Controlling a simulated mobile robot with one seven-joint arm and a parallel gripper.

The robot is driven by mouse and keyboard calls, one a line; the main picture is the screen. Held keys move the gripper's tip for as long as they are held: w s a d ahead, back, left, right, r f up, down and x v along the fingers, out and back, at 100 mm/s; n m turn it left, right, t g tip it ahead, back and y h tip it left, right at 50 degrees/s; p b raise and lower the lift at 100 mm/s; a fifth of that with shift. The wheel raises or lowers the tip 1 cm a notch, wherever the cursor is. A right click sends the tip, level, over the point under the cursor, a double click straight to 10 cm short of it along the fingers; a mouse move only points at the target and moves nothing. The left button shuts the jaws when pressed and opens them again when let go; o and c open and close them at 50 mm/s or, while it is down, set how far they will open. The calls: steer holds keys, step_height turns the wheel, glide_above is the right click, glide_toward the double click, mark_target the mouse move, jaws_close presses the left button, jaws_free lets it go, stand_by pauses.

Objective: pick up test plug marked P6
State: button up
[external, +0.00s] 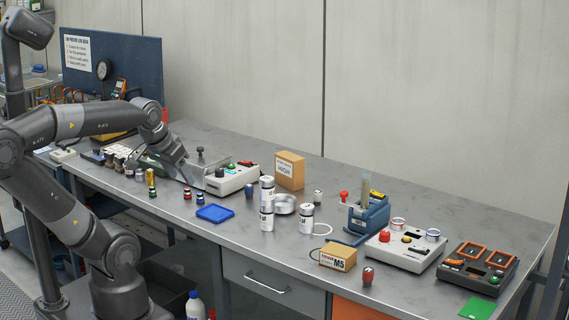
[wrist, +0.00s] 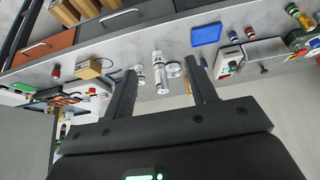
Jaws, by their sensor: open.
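No P6 marking is readable in either view, so I cannot tell which plug is P6. A red piece also shows in the wrist view (wrist: 56,72). My gripper (external: 185,175) is open and empty above the left part of the bench, beside a white control box (external: 232,179). In the wrist view its two fingers (wrist: 165,68) are spread apart.
White cylinders (external: 267,194) stand mid-bench, right of a blue tray (external: 215,213). Cardboard boxes (external: 290,171) stand behind and in front (external: 338,257). A blue holder (external: 368,218) and control boxes (external: 405,247) crowd the right. The back right of the bench is clear.

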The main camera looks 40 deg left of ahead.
steer(key=w+r, duration=0.3)
steer(key=w, duration=0.9)
steer(key=n+g, duration=0.1)
glide_above(316, 192)
steer(key=s, duration=0.4)
step_height(316, 192, down, 15)
steer(key=shift+y, duration=0.3)
steer(key=x, duration=1.1)
steer(key=shift+w+d+f, duration=0.15)
steer(key=shift+d+f, duration=0.1)
steer(key=shift+d, duration=0.1)
steer(key=shift+c, duration=0.5)
steer(key=c, duration=1)
